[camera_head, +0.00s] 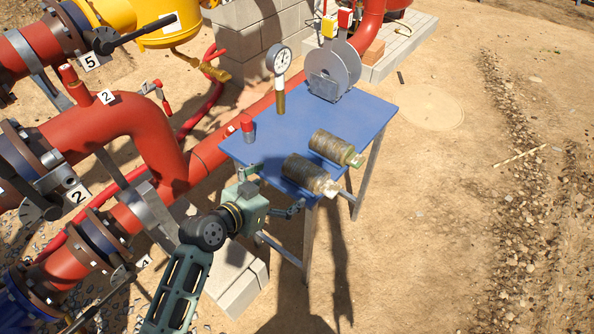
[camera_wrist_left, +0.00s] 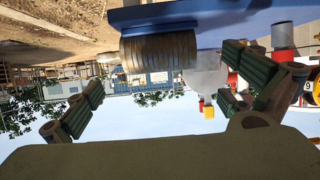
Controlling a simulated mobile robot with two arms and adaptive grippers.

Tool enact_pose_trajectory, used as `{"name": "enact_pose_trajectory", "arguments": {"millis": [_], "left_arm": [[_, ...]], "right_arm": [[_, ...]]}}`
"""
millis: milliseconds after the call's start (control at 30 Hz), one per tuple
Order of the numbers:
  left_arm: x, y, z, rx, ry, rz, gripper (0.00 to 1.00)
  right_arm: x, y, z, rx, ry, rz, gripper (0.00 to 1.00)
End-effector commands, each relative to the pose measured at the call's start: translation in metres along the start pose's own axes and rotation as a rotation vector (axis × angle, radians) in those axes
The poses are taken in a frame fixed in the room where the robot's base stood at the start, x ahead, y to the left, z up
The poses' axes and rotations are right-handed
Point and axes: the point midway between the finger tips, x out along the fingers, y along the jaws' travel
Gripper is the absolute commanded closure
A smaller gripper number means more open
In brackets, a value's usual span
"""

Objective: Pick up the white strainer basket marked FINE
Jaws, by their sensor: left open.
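Two brownish cylindrical strainer baskets lie on the blue table (camera_head: 376,112). The nearer basket (camera_head: 305,172) has a whitish end at the table's front edge. The farther basket (camera_head: 332,147) has a green end. No FINE marking is readable. My left gripper (camera_head: 280,187) is open and empty at the table's near left edge, beside the nearer basket and apparently apart from it. In the left wrist view, which looks upside down, a ribbed brown basket (camera_wrist_left: 158,52) shows beyond the spread fingers (camera_wrist_left: 166,75). My right gripper is not in view.
A pressure gauge (camera_head: 279,61), a grey disc-shaped part (camera_head: 334,70) and a small red-topped item (camera_head: 247,129) stand on the table. Red pipes (camera_head: 130,125) with valves crowd the left. A grey block (camera_head: 240,285) lies below the gripper. Open sandy ground is on the right.

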Motion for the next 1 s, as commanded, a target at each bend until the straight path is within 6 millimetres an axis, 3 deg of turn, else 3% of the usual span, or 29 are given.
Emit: {"name": "enact_pose_trajectory", "arguments": {"millis": [100, 367, 700, 1000], "left_arm": [[0.008, 0.002, -0.01, 0.007, 0.015, 0.008, 0.0], [0.029, 0.001, -0.009, 0.006, 0.014, 0.006, 0.0], [0.069, -0.001, -0.004, 0.005, 0.013, 0.005, 0.0], [0.076, -0.001, -0.003, 0.007, 0.012, 0.004, 0.0]], "right_arm": [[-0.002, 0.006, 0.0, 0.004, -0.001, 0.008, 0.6], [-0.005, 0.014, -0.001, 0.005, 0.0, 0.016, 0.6], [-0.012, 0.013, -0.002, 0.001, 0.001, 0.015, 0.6], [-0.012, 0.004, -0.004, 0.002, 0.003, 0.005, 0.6]]}}
